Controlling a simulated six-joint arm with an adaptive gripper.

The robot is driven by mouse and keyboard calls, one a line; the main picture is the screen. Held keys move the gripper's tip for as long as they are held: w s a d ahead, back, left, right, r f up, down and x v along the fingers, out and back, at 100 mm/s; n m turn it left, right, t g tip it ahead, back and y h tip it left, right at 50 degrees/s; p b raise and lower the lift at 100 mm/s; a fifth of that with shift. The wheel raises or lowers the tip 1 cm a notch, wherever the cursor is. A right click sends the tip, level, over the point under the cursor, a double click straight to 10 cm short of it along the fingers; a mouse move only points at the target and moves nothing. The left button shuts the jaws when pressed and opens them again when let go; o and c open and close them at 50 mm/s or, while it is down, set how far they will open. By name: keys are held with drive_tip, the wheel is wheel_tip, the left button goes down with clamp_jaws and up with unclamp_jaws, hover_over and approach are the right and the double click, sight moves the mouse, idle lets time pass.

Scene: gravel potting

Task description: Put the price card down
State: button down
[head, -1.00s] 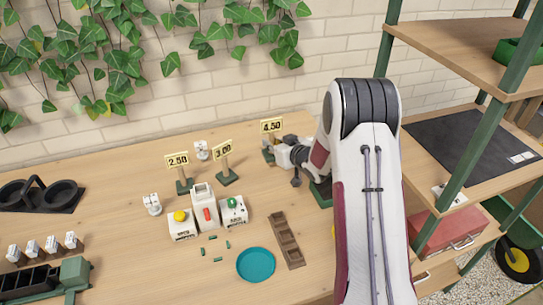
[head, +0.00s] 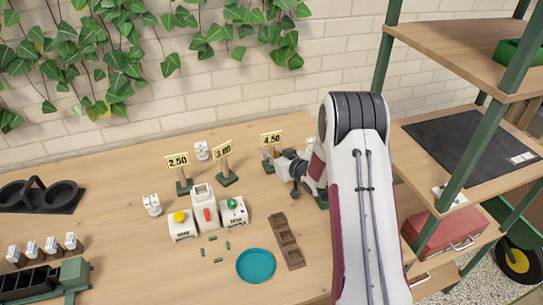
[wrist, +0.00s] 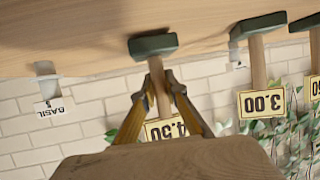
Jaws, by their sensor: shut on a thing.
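The price card marked 4.50 (head: 272,138) is a yellow plate on a wooden post with a dark green base, standing roughly upright near the back of the wooden table. My gripper (head: 285,158) is shut on its post. In the wrist view, which is upside down, my gripper (wrist: 160,88) pinches the post between two fingers. There the card's plate (wrist: 166,129) is partly hidden behind a finger and the dark base (wrist: 153,43) is close to the tabletop. I cannot tell whether the base touches the table.
Price cards marked 3.00 (head: 222,152) and 2.50 (head: 178,162) stand to the left. White button boxes (head: 204,211), a brown compartment tray (head: 286,240) and a teal dish (head: 256,266) lie nearer. A small BASIL tag (wrist: 52,106) shows in the wrist view.

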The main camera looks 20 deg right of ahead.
drive_tip(key=shift+f, duration=0.3)
drive_tip(key=c, duration=2)
unclamp_jaws()
drive_tip(key=shift+c, duration=0.2)
drive_tip(key=shift+r, duration=0.1)
drive_tip(key=v, duration=1.2)
